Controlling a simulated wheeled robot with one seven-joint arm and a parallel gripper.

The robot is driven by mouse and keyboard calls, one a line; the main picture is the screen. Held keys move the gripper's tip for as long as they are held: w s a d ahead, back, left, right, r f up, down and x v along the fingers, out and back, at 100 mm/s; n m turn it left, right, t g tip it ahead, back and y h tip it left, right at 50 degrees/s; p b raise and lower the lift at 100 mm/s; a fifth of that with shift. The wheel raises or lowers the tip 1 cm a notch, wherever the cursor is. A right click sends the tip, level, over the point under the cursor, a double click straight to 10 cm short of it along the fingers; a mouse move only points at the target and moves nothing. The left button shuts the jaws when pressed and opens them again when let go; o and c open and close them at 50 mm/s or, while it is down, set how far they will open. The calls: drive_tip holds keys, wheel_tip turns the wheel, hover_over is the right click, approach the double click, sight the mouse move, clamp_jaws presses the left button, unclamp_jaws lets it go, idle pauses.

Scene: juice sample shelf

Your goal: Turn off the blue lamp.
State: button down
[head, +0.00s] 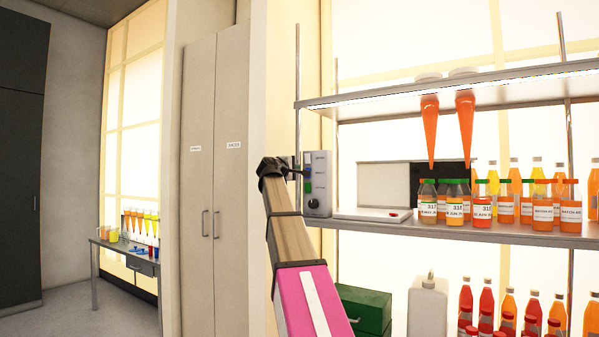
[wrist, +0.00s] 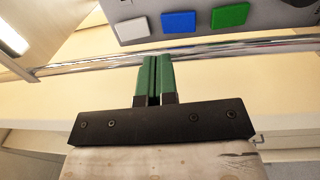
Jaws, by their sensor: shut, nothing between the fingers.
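A grey control box (head: 319,182) is fixed at the left end of the shelf unit. In the head view my gripper (head: 299,171) is beside the box's left edge.
A metal post (wrist: 215,48) crosses the wrist view between the fingertips and the box. Right of the box, the shelf (head: 400,228) holds several orange bottles (head: 454,203). A green box (head: 364,308) and a white canister (head: 428,305) stand lower down.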

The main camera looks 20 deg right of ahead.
drive_tip(key=r+v, duration=0.1)
drive_tip(key=v, duration=0.6)
drive_tip(key=shift+r, duration=0.15)
drive_tip(key=shift+s+a, duration=0.1)
drive_tip(key=shift+s, duration=0.05)
drive_tip(key=s+a+f+m+g+y, duration=0.1)
drive_tip(key=a+f+g+y, duration=0.15)
drive_tip(key=f, duration=1.35)
drive_tip(key=s+a+f+m+g+y, duration=0.1)
drive_tip(key=f+y, duration=0.2)
drive_tip(key=f, duration=1.3)
drive_tip(key=a+f+m+g+y, duration=0.1)
drive_tip(key=a+f+y, duration=0.1)
drive_tip(key=f, duration=1.4)
drive_tip(key=s+a+f+m+g+y, duration=0.2)
drive_tip(key=s+a+f+g+y, duration=0.1)
drive_tip(key=s+f, duration=0.9)
drive_tip(key=s+a+f+m+g+y, duration=0.2)
drive_tip(key=s+a+f+g+y, duration=0.2)
drive_tip(key=s+f, duration=0.8)
wheel_tip(320, 180, down, 8)
drive_tip(key=shift+s+a+f+m, duration=0.25)
drive_tip(key=shift+s+a+m, duration=0.05)
drive_tip(key=shift+a, duration=0.85)
